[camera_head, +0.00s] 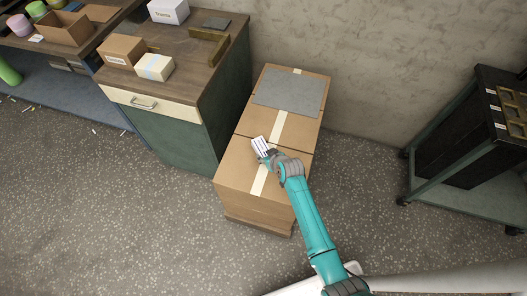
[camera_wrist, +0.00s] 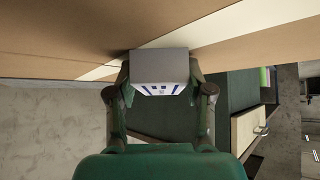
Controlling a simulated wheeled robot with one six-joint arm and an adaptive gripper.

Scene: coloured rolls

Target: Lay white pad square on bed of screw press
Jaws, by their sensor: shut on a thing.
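My gripper (camera_head: 268,155) is shut on a small white block (camera_head: 259,143) with dark stripes on one face, which may be the white pad. In the wrist view the block (camera_wrist: 161,67) sits between the two fingers of my gripper (camera_wrist: 162,90), its lower face patterned blue and white. The block is at the cardboard boxes (camera_head: 240,172); in the wrist view it is close to a cardboard surface (camera_wrist: 60,35). I cannot tell whether it touches. I cannot make out a screw press in either view.
A flat grey sheet (camera_head: 289,92) lies on the far cardboard box. A cabinet (camera_head: 185,125) at left bears small boxes (camera_head: 155,67) and a brass-coloured angle piece (camera_head: 208,47). A dark trolley (camera_head: 470,130) stands at right. Floor between the boxes and trolley is clear.

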